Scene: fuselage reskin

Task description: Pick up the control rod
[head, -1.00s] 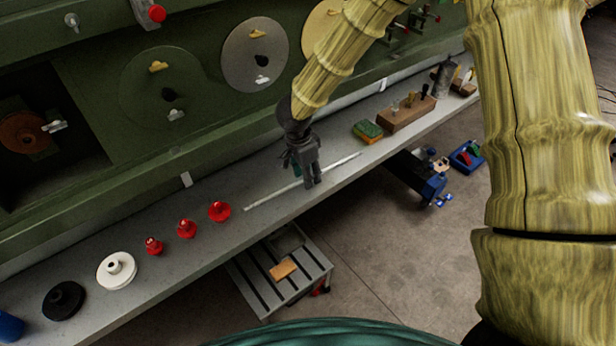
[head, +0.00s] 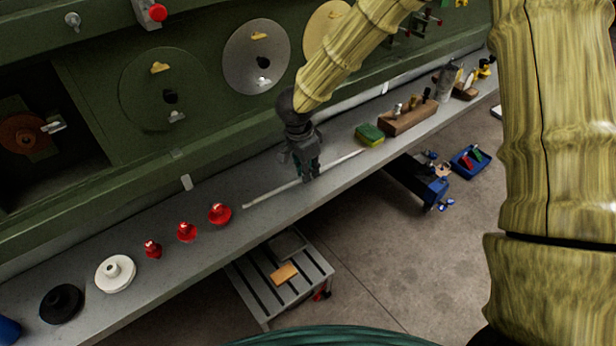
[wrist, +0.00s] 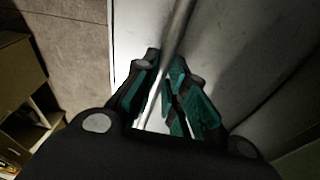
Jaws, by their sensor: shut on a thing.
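The control rod (head: 272,194) is a long, thin, pale rod on the grey shelf, lying at a slant. My gripper (head: 311,176) is over its middle, pointing down, with the rod passing between its fingers. In the wrist view the rod (wrist: 180,30) runs from the top edge down between the teal-padded fingers of my gripper (wrist: 165,85). The fingers are shut on the rod. I cannot tell whether the rod is lifted clear of the shelf. The part of the rod between the fingers is partly hidden.
The shelf (head: 215,250) holds red knobs (head: 187,231), a white disc (head: 115,273) and a black disc (head: 61,303) at left. A green-yellow sponge (head: 369,134) and a wooden block (head: 407,118) are at right. A slatted stand (head: 262,290) is below. The green panel rises behind.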

